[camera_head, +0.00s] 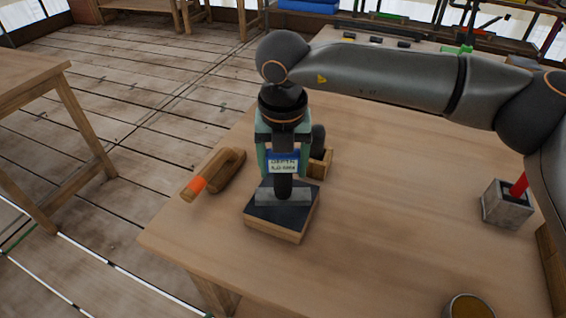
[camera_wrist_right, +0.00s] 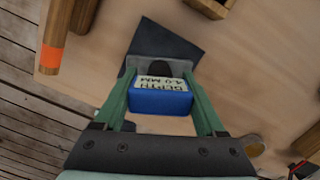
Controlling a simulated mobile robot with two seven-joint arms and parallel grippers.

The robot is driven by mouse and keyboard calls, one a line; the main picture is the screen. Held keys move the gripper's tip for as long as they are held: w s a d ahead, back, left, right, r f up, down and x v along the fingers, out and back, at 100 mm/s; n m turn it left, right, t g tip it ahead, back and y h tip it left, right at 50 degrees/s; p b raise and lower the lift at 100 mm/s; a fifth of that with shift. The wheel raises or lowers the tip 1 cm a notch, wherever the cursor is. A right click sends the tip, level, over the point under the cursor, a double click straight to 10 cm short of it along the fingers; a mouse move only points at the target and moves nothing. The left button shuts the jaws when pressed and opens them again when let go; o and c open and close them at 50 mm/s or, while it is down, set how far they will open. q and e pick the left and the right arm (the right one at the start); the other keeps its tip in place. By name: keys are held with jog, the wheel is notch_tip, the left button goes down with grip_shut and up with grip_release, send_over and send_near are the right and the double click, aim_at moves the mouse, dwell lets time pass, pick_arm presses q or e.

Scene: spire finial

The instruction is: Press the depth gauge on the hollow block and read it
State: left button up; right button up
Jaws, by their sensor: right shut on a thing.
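The depth gauge has a blue body (camera_head: 277,157) with a pale label, a dark stem and a flat grey foot. In the wrist view the blue body (camera_wrist_right: 160,102) sits between my green fingers, and its label appears to read "DEPTH 4.0 MM". My right gripper (camera_head: 283,165) is shut on the gauge and points down. The foot is over the dark-topped wooden pad (camera_head: 262,222); I cannot tell whether it touches. A grey block (camera_head: 497,208) with a dark opening, likely the hollow block, stands at the right with a red stick (camera_head: 519,184) in it. My left gripper is not in view.
A wooden tool with an orange band (camera_head: 213,176) lies left of the gauge. A small wooden box (camera_head: 319,163) is just behind it. A round tin (camera_head: 469,306) stands at the front edge of the picture. The table (camera_head: 390,210) between gauge and grey block is clear.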

jog(key=shift+r+p, duration=1.2)
jog(key=shift+r, duration=1.3)
